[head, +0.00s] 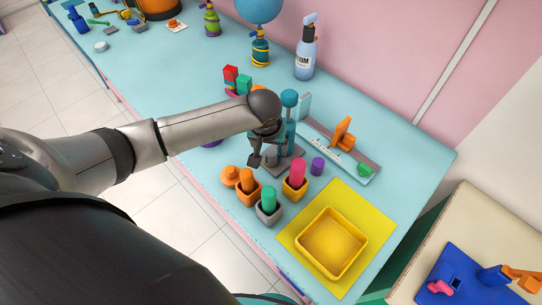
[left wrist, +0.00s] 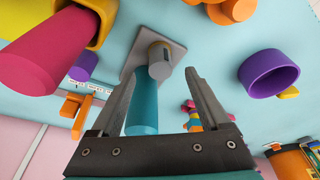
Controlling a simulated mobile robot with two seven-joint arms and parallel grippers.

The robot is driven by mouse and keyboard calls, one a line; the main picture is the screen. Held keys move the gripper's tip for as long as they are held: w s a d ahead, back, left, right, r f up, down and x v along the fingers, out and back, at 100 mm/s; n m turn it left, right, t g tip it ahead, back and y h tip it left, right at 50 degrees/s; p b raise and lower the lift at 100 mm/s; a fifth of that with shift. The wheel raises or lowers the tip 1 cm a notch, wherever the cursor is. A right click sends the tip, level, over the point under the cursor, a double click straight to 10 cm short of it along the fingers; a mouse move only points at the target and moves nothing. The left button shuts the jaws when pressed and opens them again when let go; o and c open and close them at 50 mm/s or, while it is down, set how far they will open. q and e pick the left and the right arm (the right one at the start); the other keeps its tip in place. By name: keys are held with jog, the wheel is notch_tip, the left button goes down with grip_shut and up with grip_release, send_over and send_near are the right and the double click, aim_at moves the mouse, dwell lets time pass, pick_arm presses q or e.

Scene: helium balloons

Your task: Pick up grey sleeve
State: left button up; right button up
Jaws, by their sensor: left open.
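My left gripper (head: 262,158) hangs over the table in the head view, by a grey base plate (head: 291,163) with a teal upright. In the left wrist view the gripper (left wrist: 170,80) is open, with nothing clasped. A short grey cylinder with a tan end, probably the grey sleeve (left wrist: 160,65), stands on the grey plate (left wrist: 142,48) just beyond the fingertips. A teal cylinder (left wrist: 142,108) shows between and behind the fingers. In the head view my arm and gripper hide the grey cylinder. My right gripper is not in view.
Orange, grey and yellow cups hold an orange, a green (head: 269,197) and a pink peg (head: 297,172) close by. A spray bottle (head: 305,58) stands behind.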

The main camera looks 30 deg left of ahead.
aim_at(271, 152)
pick_arm(q)
jog(key=shift+b+x, duration=0.4)
jog(key=shift+x, duration=2.2)
jog(key=shift+w, duration=0.1)
jog(key=shift+r, duration=0.1)
grip_shut()
